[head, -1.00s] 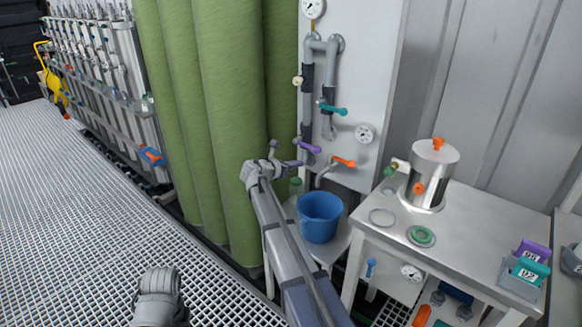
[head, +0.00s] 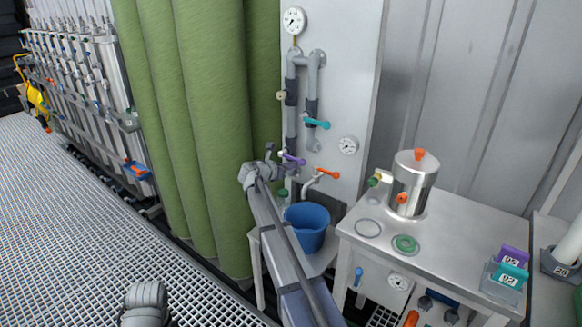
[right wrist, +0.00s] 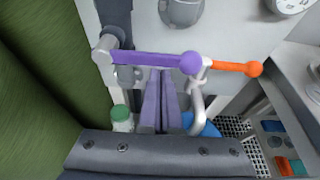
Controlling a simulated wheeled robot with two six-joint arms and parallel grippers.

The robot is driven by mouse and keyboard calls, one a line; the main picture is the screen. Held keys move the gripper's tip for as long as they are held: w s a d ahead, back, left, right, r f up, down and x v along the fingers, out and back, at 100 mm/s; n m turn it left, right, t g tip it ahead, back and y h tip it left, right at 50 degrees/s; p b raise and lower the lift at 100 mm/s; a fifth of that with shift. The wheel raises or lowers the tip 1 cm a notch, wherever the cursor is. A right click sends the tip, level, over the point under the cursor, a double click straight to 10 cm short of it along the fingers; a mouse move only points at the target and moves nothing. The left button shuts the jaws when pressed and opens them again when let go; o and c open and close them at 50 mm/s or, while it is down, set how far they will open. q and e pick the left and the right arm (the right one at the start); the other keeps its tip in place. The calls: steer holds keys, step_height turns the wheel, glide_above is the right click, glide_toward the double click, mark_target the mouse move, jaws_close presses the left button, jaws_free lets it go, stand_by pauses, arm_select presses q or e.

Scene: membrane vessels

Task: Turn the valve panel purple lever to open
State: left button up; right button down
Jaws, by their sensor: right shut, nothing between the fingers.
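The purple lever (head: 294,159) is on the white valve panel (head: 345,85), low on its left side. In the right wrist view the lever (right wrist: 155,59) runs roughly level from a grey pivot at left to its round knob at right. My right gripper (head: 272,165) is just left of the lever in the head view. In the right wrist view its fingers (right wrist: 161,75) are shut and empty, with the tips at the lever's middle. Whether they touch it I cannot tell.
An orange lever (head: 327,173) sits right of the purple one, and a teal lever (head: 317,123) above. A blue bucket (head: 308,228) stands below. A steel table (head: 460,235) with a metal vessel (head: 412,185) is at right.

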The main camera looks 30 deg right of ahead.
steer(key=shift+r+n+g+p, duration=0.3)
steer(key=shift+r+n+p, duration=0.2)
steer(key=shift+n, duration=0.1)
stand_by(0.3)
steer(key=shift+r+n+g+p, duration=0.3)
steer(key=shift+r+n+p, duration=0.05)
steer(key=shift+r+n, duration=0.15)
steer(key=w+a+r+n+g+h+p, duration=0.1)
steer(key=w+a+r+n+p, duration=0.1)
steer(key=w+r+n+p, duration=0.1)
steer(key=shift+w+r+g+h+p, duration=0.3)
steer(key=shift+w+r+p, duration=0.65)
steer(key=shift+r, duration=0.65)
steer(key=shift+w, duration=0.2)
steer(key=shift+r, duration=0.1)
steer(key=s+d, duration=0.2)
steer(key=s, duration=0.3)
steer(key=a, duration=1)
steer(key=shift+a, duration=0.2)
